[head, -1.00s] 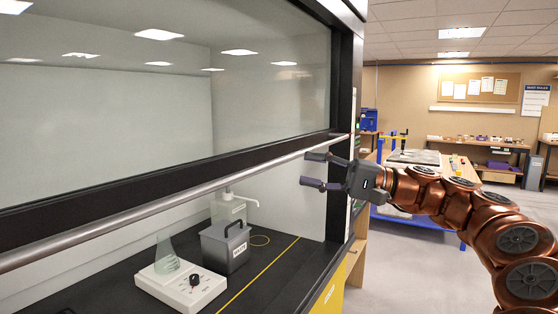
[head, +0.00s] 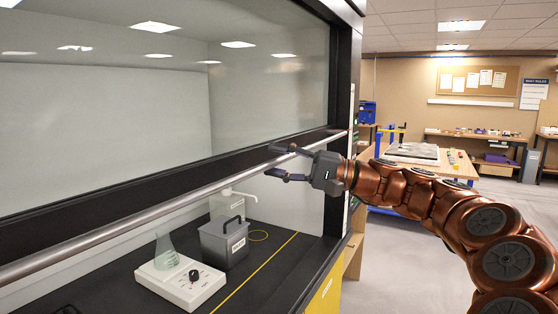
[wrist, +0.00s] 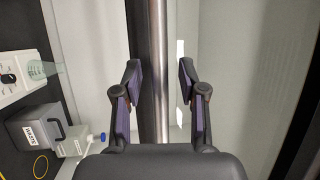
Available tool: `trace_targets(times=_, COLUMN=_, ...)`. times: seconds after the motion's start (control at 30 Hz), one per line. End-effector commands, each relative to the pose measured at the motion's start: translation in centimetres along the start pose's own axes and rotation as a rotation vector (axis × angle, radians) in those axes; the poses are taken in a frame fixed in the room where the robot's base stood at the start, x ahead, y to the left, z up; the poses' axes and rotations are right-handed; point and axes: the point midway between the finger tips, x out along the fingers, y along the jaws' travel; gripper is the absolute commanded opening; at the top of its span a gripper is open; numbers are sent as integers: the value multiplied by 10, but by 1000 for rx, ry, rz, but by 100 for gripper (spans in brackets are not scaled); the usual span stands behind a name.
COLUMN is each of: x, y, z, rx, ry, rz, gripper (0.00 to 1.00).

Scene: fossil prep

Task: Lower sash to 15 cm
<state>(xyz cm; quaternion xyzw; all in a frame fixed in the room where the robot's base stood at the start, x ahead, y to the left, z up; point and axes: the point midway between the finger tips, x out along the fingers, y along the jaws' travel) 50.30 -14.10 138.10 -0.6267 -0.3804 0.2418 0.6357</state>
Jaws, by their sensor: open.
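The fume hood sash (head: 120,120) is a large glass pane in a black frame, raised above the black work surface. A round metal handle bar (head: 130,226) runs along its lower edge; in the wrist view the bar (wrist: 156,60) stands upright in the picture. My gripper (head: 272,163) is at the right part of the bar, one finger above it and one below. In the wrist view my open gripper (wrist: 161,82) has the bar between its fingers, closer to the left finger, with a visible gap to the right one. I cannot tell whether a finger touches it.
Inside the hood stand a white hotplate (head: 181,283) with a glass flask (head: 165,252), a grey box (head: 223,242) and a white dispenser bottle (head: 229,205). A yellow line (head: 255,273) crosses the work surface. A wooden table (head: 458,168) stands behind my arm, with clear floor beside it.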

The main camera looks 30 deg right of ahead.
Motion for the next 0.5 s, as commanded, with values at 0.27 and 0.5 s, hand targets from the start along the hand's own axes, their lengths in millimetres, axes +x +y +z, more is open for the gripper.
trace_targets(times=0.27, x=0, y=0, z=0, rx=0, ry=0, rz=0, gripper=20)
trace_targets(times=0.5, x=0, y=0, z=0, rx=0, ry=0, rz=0, gripper=0)
